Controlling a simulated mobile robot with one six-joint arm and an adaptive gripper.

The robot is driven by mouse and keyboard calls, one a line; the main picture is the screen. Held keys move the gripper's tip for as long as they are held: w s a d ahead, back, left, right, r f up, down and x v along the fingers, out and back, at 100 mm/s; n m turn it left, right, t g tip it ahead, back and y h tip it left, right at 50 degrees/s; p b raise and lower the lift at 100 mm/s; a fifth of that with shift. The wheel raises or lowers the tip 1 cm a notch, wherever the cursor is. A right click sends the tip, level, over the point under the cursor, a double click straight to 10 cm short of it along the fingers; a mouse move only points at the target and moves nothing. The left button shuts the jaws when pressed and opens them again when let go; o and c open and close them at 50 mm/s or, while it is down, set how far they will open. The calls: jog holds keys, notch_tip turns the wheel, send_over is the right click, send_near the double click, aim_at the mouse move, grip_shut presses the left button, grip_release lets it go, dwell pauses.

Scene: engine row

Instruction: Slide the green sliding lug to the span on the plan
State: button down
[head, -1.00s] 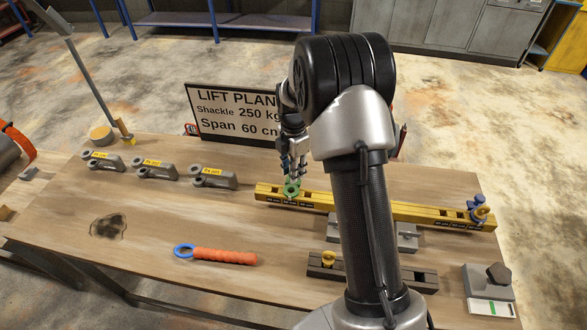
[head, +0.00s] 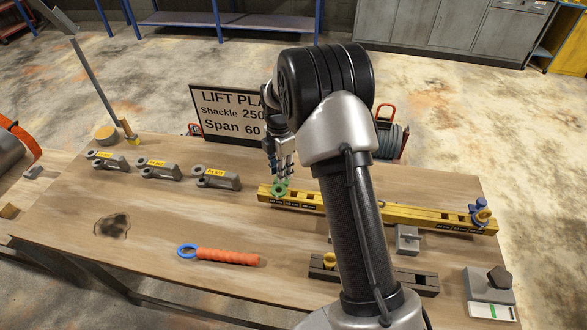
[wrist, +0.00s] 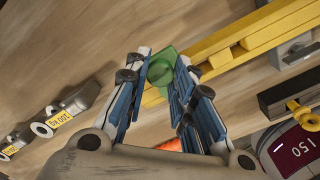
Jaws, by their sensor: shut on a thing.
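The green sliding lug (head: 281,187) sits on the yellow beam (head: 340,205), near the beam's left end. It also shows in the wrist view (wrist: 161,68), between my fingers. My gripper (head: 280,174) points down from above and is shut on the lug. At the beam's right end is a blue fitting (head: 480,212). The plan board (head: 228,115) stands at the table's back; it reads "Lift plan", "Shackle 250" and "Span 60", and my arm hides its right side.
Several grey shackles (head: 217,178) with yellow labels lie left of the beam. A sling with an orange grip (head: 226,256) lies in front. A dark rail (head: 410,281) and grey blocks (head: 407,239) are nearer the front right.

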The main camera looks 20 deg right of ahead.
jog(key=shift+w+a, duration=0.2)
jog(key=shift+a, duration=0.1)
jog(key=shift+d, duration=0.15)
jog(key=c, duration=1.3)
grip_release()
jog(key=shift+s, duration=0.1)
jog(key=shift+c, duration=0.2)
notch_tip(320, 180, up, 12)
